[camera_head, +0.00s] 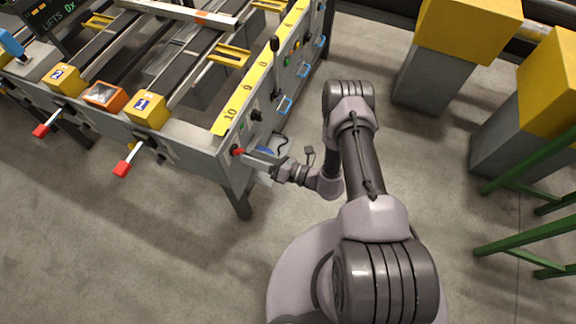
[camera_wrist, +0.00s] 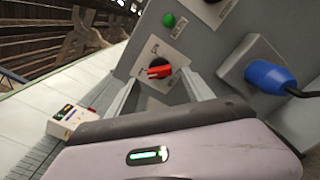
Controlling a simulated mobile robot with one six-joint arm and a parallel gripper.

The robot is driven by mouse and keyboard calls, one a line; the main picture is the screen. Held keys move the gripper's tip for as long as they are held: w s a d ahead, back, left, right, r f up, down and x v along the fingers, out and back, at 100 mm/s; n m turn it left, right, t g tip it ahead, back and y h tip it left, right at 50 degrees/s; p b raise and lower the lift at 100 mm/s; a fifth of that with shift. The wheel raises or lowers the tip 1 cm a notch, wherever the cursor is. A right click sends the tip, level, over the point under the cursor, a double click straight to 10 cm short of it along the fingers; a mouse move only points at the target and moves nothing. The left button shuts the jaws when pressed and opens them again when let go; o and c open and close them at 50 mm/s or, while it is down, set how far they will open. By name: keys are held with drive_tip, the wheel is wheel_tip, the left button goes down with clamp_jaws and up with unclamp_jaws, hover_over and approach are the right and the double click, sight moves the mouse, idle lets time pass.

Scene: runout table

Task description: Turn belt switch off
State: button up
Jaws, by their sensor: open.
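The switch is a red rotary knob with a black part (camera_wrist: 159,71), set on a white labelled plate on the table's grey end panel. I take it to be the belt switch, but its lettering is too small to read. It also shows as a red spot at the table's near corner in the head view (camera_head: 237,151). My gripper (camera_wrist: 160,84) is open, with its fingertips close to the knob, one to its left and one to its right. I cannot tell whether they touch it. In the head view my gripper (camera_head: 262,158) reaches left to the panel.
A green button (camera_wrist: 168,20) and a black knob (camera_wrist: 212,4) sit above the switch. A blue plug (camera_wrist: 268,76) with a black cable sticks out at right. Red-tipped levers (camera_head: 122,168) jut from the table front. Yellow-topped grey blocks (camera_head: 450,45) stand at right.

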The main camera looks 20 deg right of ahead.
drive_tip(key=p+v, duration=0.2)
drive_tip(key=v, duration=1.2)
drive_tip(key=shift+s+d, duration=0.15)
drive_tip(key=shift+d, duration=0.05)
